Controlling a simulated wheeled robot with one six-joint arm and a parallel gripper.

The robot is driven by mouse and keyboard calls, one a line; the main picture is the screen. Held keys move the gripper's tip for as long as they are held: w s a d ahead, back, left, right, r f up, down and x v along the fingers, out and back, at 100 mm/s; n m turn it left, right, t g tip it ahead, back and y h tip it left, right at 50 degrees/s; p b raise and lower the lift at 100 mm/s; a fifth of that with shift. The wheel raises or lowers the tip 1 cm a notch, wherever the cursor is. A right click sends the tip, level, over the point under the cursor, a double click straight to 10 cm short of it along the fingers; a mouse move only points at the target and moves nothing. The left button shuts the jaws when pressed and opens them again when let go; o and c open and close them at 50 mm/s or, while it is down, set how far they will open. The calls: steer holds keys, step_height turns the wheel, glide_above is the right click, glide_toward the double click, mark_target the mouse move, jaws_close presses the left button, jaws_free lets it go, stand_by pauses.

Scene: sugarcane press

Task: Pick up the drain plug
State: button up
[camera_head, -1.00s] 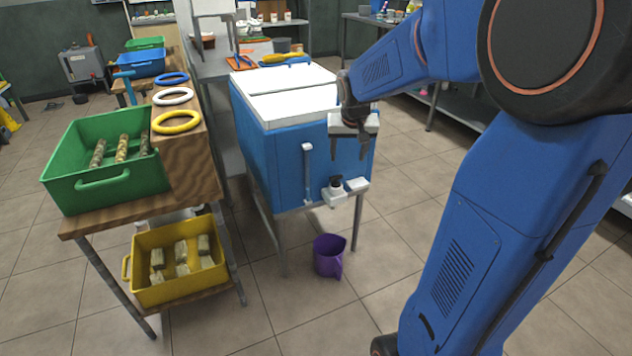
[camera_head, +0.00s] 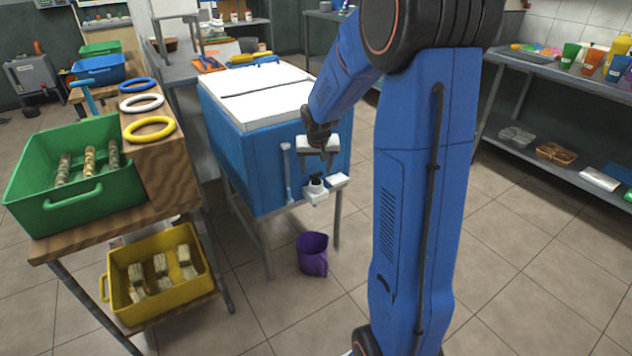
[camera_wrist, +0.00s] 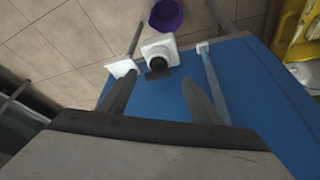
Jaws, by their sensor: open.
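The drain plug (camera_head: 316,181) is a small black piece set in a white drain fitting (camera_head: 318,196) low on the front of the blue cooler box (camera_head: 235,150). In the wrist view, the black plug (camera_wrist: 158,66) shows between my two fingers, against the white fitting (camera_wrist: 161,47). My gripper (camera_head: 317,165) is open and empty, its fingers pointing down just above the plug. In the wrist view, my gripper (camera_wrist: 160,82) has a finger on each side of the plug's line. I cannot tell whether a finger touches it.
A small white ledge (camera_head: 338,181) sits right of the fitting, and a grey upright bar (camera_head: 287,172) left of it. A purple jug (camera_head: 312,254) stands on the floor below. A wooden table (camera_head: 95,230) with a green crate (camera_head: 85,205) is at left.

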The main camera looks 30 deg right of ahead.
mark_target(315, 175)
steer(key=shift+w+x, duration=0.2)
steer(key=shift+x, duration=3.15)
steer(key=shift+r, duration=0.1)
steer(key=c, duration=1.1)
